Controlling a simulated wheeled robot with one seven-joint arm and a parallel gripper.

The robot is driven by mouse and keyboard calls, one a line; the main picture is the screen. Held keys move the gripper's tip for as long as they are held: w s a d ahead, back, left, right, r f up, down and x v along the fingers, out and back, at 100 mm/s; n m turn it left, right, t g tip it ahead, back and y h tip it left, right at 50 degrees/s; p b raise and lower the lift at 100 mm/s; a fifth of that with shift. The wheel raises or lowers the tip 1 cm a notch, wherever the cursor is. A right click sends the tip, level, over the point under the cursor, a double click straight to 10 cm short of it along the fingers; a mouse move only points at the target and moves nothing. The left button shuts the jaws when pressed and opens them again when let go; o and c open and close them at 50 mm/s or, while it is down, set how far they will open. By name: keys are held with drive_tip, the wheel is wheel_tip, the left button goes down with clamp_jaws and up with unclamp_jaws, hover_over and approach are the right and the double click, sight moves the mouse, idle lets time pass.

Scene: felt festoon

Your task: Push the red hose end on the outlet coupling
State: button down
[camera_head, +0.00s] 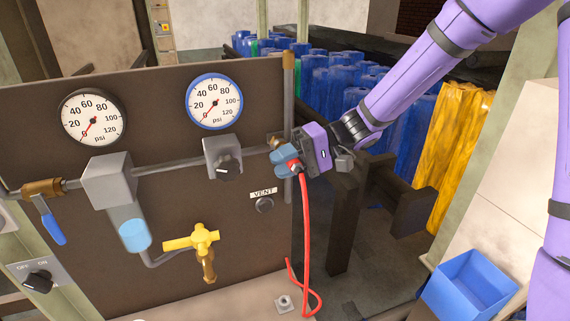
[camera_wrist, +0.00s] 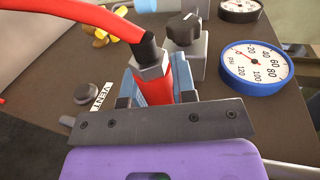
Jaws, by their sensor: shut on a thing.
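My gripper (camera_head: 285,161) is at the right edge of the dark panel, its blue fingers shut on the red hose end (camera_head: 294,164). In the wrist view the hose end (camera_wrist: 183,80) shows a red body, a grey hex nut and a black collar between the blue fingers. The red hose (camera_head: 305,230) hangs from it to the bench and curls there. The brass outlet coupling (camera_head: 273,140) is at the right end of the pipe, just above and left of the fingers. It is partly hidden, and I cannot tell whether the hose end touches it.
The regulator with a black knob (camera_head: 223,158) sits left of the fingers, below the blue-rimmed gauge (camera_head: 215,101). The VENT button (camera_head: 264,205) is below. A blue bin (camera_head: 468,288) is at lower right.

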drive_tip(key=shift+w+a, duration=0.2)
drive_tip(key=shift+w, duration=0.55)
drive_tip(key=shift+c, duration=1.2)
unclamp_jaws()
drive_tip(key=shift+d, duration=0.15)
drive_tip(key=v, duration=0.9)
drive_tip(key=shift+d, duration=0.35)
drive_tip(key=shift+w+r, duration=0.15)
drive_tip(key=shift+d, duration=0.1)
